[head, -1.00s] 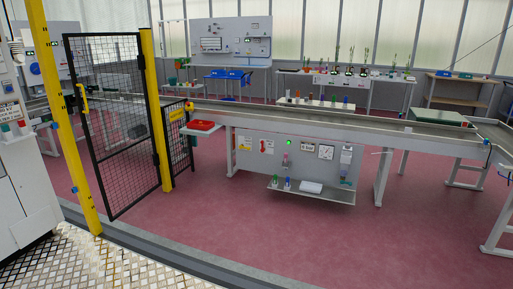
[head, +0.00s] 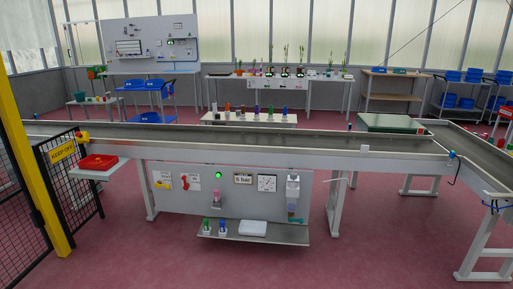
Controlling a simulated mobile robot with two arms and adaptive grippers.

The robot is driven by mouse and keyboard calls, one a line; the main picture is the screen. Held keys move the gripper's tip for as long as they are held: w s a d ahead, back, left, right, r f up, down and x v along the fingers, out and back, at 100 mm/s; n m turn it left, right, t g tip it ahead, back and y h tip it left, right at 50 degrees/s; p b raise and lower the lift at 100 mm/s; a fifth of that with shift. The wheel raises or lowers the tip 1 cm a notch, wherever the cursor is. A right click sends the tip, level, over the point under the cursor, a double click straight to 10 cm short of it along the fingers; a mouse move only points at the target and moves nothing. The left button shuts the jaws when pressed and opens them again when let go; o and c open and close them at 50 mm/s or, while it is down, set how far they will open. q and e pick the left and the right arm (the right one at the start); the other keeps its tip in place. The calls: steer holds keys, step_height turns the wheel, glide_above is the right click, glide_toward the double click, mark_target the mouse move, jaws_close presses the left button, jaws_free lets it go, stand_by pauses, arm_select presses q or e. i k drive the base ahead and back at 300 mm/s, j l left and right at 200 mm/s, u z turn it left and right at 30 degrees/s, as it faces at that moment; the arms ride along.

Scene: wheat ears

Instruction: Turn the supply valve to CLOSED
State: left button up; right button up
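No part I can surely tell as the supply valve shows at this size. A grey panel (head: 240,210) hangs under the conveyor. It carries a lit green lamp (head: 218,175), a small pink-and-grey fitting (head: 216,199) below the lamp, a "6 bar" sign (head: 243,179) and a white dial (head: 267,184). Two small signs with yellow and red marks (head: 190,181) are at its left, and a white upright unit (head: 293,186) is at its right. A second grey panel (head: 150,40) with small fittings stands at the back left, too far to read. Neither gripper is in view.
The conveyor (head: 270,146) crosses the whole view. A shelf (head: 265,235) with small bottles and a white box juts out below the panel. A yellow post (head: 30,160), mesh gate (head: 75,180) and red tray (head: 98,162) stand left. Red floor in front is clear.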

mark_target(185, 187)
steer(key=i+u, duration=0.3)
steer(key=i, duration=0.25)
steer(key=i+l+u, duration=0.15)
steer(key=i+u, duration=0.15)
steer(key=i, duration=0.25)
steer(key=i+l+u, duration=0.3)
steer(key=i, duration=0.25)
steer(key=i+j, duration=0.6)
steer(key=i, duration=0.2)
